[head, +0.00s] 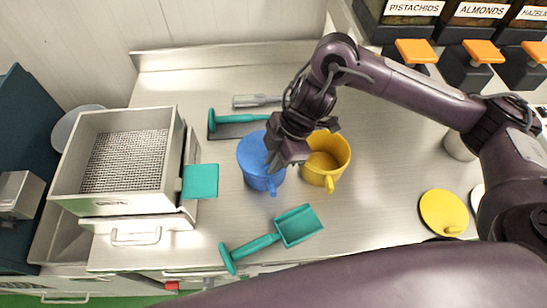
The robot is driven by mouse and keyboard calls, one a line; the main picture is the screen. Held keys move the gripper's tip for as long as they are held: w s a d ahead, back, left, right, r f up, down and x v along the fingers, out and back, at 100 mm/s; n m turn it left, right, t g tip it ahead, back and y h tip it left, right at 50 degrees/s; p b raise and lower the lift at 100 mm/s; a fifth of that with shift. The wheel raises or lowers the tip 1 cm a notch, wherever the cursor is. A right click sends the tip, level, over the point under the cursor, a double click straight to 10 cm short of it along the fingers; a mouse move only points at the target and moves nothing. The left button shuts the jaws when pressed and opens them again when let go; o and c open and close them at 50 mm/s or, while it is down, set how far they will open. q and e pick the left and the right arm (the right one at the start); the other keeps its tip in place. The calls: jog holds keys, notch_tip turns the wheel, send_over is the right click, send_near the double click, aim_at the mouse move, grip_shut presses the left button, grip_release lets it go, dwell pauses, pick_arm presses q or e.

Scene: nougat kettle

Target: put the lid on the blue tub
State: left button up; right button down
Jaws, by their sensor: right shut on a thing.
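The blue tub (264,183) stands on the steel worktop, with its handle toward the front. A flat blue surface, which looks like the blue lid (251,149), covers its top. My right gripper (274,166) is over the tub's right side, shut on what appears to be this lid. The fingertips are partly hidden, and I cannot tell whether the lid is fully seated or just above the rim. My left gripper is not in view.
An open yellow tub (338,165) stands close right of the blue one. A yellow lid (443,212) lies farther right. A teal scoop (296,227) lies in front, another (228,120) behind. A steel sifter box (95,205) stands left. Ingredient dispensers (470,66) are at back right.

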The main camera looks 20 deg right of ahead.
jog(key=c, duration=0.9)
grip_release()
jog(key=shift+c, duration=0.2)
jog(key=shift+r, duration=0.15)
notch_tip(320, 180, up, 7)
jog(key=p, duration=0.7)
dwell(0.6)
